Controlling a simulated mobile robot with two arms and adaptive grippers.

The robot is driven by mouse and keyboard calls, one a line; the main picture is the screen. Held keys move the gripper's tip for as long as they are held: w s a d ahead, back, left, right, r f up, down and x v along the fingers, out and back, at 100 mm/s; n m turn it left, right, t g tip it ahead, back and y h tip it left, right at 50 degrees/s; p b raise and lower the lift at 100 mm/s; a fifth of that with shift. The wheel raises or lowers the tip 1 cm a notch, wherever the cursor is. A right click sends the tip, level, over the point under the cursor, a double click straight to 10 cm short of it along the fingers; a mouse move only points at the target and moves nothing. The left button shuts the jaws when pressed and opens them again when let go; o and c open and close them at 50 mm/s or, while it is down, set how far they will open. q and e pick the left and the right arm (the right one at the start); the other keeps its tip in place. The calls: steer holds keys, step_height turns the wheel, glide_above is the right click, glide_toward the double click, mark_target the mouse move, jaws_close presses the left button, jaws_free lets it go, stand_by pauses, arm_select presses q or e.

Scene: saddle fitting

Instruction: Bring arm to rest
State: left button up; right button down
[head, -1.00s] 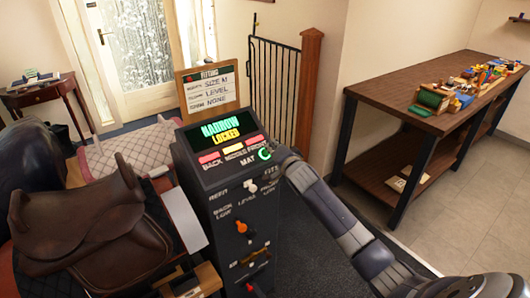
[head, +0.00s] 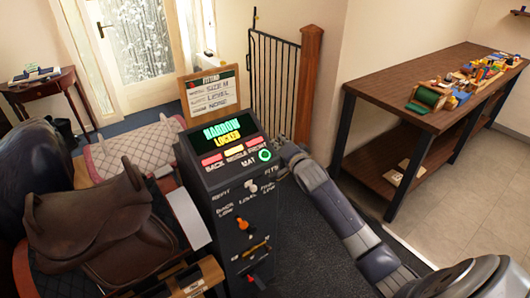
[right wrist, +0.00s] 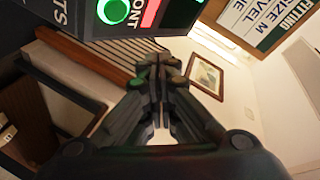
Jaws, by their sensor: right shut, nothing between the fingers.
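My right arm (head: 335,210) reaches in from the lower right of the head view. Its far end is beside the upper right corner of the black console (head: 222,185). My right gripper (right wrist: 160,75) shows in the right wrist view with its dark fingertips together and nothing between them. The console's lit green ring (head: 265,155) is fully visible, and it also shows close to the gripper in the right wrist view (right wrist: 113,10). The console screen (head: 228,132) reads NARROW LOCKED. My left gripper is not in view.
A brown saddle (head: 105,225) sits left of the console, with a quilted pad (head: 130,150) behind it. A fitting card (head: 212,95) stands behind the console. A bench (head: 400,95) with small coloured items stands at the right. Dark floor is open between console and bench.

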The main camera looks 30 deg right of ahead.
steer(key=shift+f, duration=0.1)
steer(key=s+a+f+n+g+y+b, duration=0.1)
steer(key=s+a+f+n+g, duration=0.15)
steer(key=s+f, duration=0.8)
steer(key=s+a+f+n+g+b, duration=0.1)
steer(key=s+a+f+n+g, duration=0.15)
steer(key=f, duration=1.55)
steer(key=s+a+f+n+g+y+b, duration=0.1)
steer(key=s+a+f+n+g+b, duration=0.15)
steer(key=s+f, duration=0.8)
steer(key=s+a+f+n+g, duration=0.2)
steer(key=s+a+f+n, duration=0.1)
steer(key=s+f, duration=0.5)
steer(key=s+a+f+n+g+y+b, duration=0.1)
steer(key=s+a+f, duration=0.4)
steer(key=s, duration=1)
steer(key=s+a+f+n+g+b, duration=0.1)
steer(key=s+a+f+n+g, duration=0.2)
steer(key=s+f, duration=0.8)
steer(key=shift+s+a+f+n+g+y, duration=0.2)
steer(key=shift+s+a+n+g+y, duration=0.15)
steer(key=shift+s+a+n, duration=0.7)
